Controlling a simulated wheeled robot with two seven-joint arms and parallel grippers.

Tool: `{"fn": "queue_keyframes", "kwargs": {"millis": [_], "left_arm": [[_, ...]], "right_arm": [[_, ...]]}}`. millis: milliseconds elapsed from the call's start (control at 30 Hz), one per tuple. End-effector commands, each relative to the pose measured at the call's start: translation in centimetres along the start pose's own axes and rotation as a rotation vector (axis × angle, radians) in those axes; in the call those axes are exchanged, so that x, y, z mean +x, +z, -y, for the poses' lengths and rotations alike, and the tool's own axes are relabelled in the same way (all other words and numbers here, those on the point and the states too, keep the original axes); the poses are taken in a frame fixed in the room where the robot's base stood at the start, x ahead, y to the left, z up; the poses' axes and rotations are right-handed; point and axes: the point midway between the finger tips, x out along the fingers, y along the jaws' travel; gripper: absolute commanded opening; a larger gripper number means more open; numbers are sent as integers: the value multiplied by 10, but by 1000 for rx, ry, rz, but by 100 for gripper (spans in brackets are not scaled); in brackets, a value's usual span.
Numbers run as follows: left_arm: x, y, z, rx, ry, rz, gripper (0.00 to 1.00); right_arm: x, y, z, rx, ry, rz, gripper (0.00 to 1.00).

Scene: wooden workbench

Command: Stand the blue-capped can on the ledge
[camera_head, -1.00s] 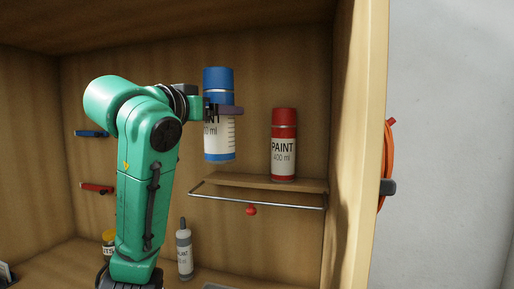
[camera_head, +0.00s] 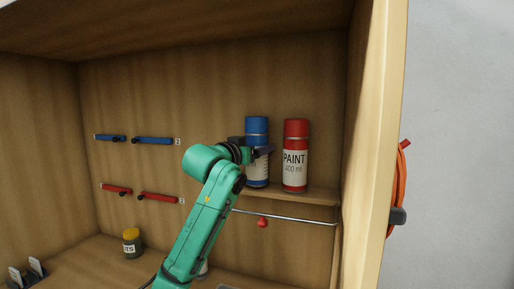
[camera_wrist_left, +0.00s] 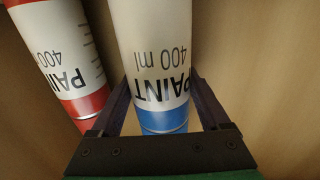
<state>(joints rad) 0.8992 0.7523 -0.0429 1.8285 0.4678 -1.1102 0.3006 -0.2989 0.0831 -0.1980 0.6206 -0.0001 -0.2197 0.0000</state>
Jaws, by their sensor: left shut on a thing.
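The blue-capped can (camera_head: 257,173) is upright at the left part of the wooden ledge (camera_head: 310,196), left of the red paint can (camera_head: 295,160). My left gripper (camera_head: 262,151) is shut around its upper body, partly hiding its label. Its base is at the height of the ledge; I cannot tell whether it touches. In the left wrist view the blue-capped can (camera_wrist_left: 155,60) sits between the two fingers, and the red can (camera_wrist_left: 62,55) stands close beside it, with a narrow gap. My right gripper is not in view.
A metal rail (camera_head: 290,217) with a red knob (camera_head: 263,222) runs along the front below the ledge. Blue and red tools hang on the back wall at left. A yellow-lidded jar (camera_head: 132,243) stands on the bench. The cabinet's side wall bounds the right.

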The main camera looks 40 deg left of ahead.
Motion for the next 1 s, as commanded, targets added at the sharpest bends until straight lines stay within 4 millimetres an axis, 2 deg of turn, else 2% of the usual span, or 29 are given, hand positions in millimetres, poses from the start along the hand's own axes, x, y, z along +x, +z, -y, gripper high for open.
{"fn": "queue_keyframes", "kwargs": {"millis": [33, 400, 433, 467, 800, 867, 1000], "left_arm": [[2, -2, 0, -1, 0, -1, 0], [2, 6, 1, -1, 0, -4, 0], [2, 6, 0, -1, 1, -1, 91], [2, 5, 0, -1, 1, -1, 100], [1, 0, 1, -1, 0, -1, 100], [-6, 4, 1, 0, 0, -3, 100], [-32, 7, 0, 2, -1, -5, 100]], "right_arm": [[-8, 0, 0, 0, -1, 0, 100], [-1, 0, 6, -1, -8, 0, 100], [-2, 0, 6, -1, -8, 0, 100], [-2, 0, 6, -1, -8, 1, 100], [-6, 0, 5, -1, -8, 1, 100], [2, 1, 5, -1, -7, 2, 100], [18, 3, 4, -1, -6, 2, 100]]}}
